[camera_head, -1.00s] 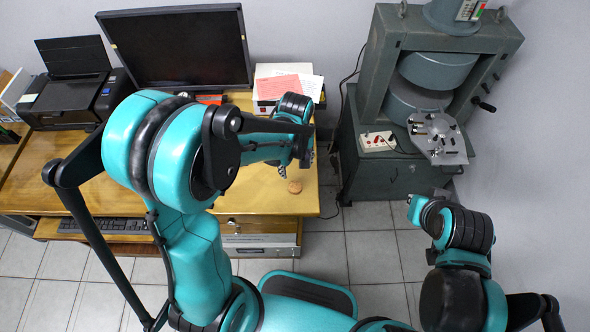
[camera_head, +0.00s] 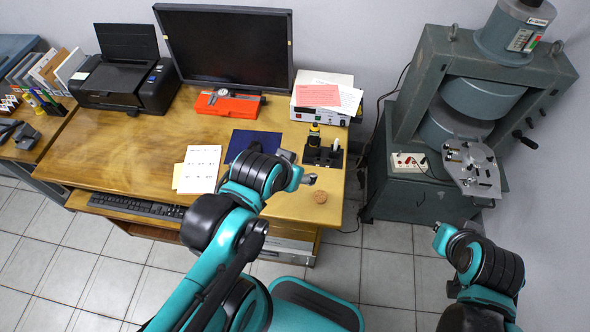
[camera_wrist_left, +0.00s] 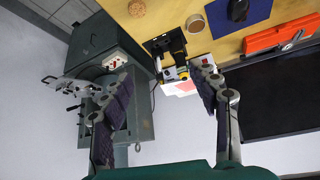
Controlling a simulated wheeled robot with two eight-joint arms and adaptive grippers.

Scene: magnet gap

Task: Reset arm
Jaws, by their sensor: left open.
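My left gripper (camera_head: 304,179) is over the right part of the desk, near a round brown cork-like piece (camera_head: 320,197). In the left wrist view the left gripper (camera_wrist_left: 160,70) has its two fingers wide apart with nothing held between them. The desk and the grey press show beyond the fingers. My right gripper (camera_head: 438,229) is at the lower right, over the floor in front of the press and clear of it. It looks empty, but its fingers are too small to judge.
The wooden desk (camera_head: 120,150) carries a monitor (camera_head: 225,47), printer (camera_head: 125,80), orange case with a caliper (camera_head: 228,103), blue mat (camera_head: 240,140), papers (camera_head: 198,168) and a black-yellow tool stand (camera_head: 323,155). The grey press (camera_head: 440,130) stands at right. Floor between is clear.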

